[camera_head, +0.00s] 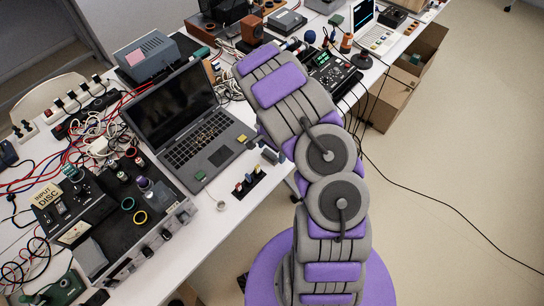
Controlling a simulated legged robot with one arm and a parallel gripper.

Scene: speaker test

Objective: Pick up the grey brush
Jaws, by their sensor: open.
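I cannot make out a grey brush for certain in the head view. My arm, grey and purple, rises in the middle of the picture and bends over the table's right edge. Its upper part hides some of the table behind it. What looks like my gripper (266,154) shows as small dark grey parts just left of the arm, right of the laptop (205,150). It is open, and I see nothing held in it. Below it, near the table's front edge, lies a small black strip (255,187) with red, yellow and blue pieces on it.
The white table (222,218) is crowded. A black device with knobs (150,225) and tangled cables (75,160) fill its left side. A mixer (330,72) and a second laptop (378,37) stand farther back. Cardboard boxes (395,95) stand on the floor, which is mostly clear at right.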

